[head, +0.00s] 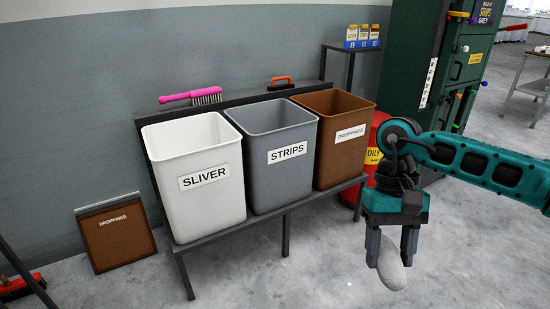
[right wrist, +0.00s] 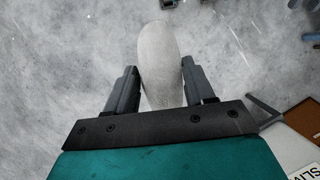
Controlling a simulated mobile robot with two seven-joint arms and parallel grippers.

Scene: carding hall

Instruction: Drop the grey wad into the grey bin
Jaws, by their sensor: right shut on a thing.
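The grey wad (head: 391,272) is a pale, elongated lump. My right gripper (head: 389,258) is shut on it and points down, in front of and to the right of the bins. In the right wrist view the wad (right wrist: 160,65) sits between the two fingers of the gripper (right wrist: 160,88). The grey bin (head: 272,150), labelled STRIPS, is the middle bin on a dark stand, with its top open. My left gripper is not in view.
A white bin labelled SLIVER (head: 205,205) stands left of the grey bin, and a brown bin labelled DROPPINGS (head: 336,160) stands right of it. A red drum (head: 377,150) is behind my right arm. A brown lid (head: 120,240) leans at the wall. The floor in front is clear.

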